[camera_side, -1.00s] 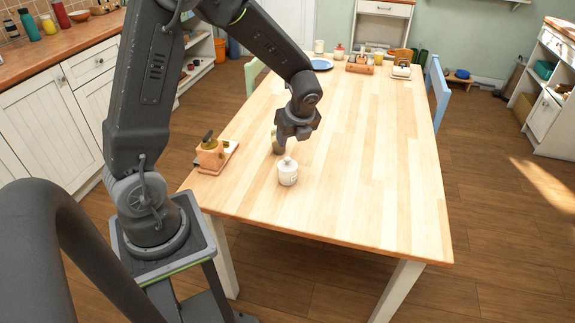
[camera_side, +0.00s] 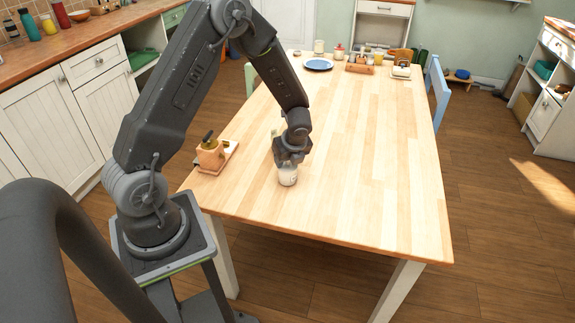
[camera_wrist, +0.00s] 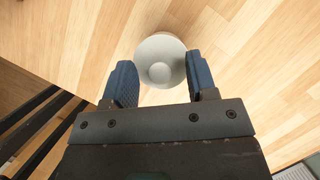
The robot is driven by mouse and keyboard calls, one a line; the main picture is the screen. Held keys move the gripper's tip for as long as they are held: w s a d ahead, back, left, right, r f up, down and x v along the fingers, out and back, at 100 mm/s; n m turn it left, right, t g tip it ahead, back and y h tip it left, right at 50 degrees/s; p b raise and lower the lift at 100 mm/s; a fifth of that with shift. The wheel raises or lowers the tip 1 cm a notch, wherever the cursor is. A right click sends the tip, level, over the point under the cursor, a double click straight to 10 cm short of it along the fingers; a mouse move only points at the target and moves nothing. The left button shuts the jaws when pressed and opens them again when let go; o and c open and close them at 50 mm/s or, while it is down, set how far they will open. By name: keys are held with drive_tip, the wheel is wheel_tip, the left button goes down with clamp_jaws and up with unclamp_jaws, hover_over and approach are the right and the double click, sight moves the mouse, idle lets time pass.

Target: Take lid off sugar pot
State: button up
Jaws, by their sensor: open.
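My gripper (camera_side: 289,160) points down over the pot. In the wrist view my gripper (camera_wrist: 160,80) is open, one finger on each side of the lid. I cannot tell whether the fingers touch it.
A pale object (camera_side: 275,134) is partly hidden behind my wrist. A blue plate (camera_side: 318,65) and several jars are at the far end. The table's right side (camera_side: 390,180) is clear.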

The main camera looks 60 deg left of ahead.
clamp_jaws()
idle(0.4)
drive_tip(key=shift+s, duration=0.1)
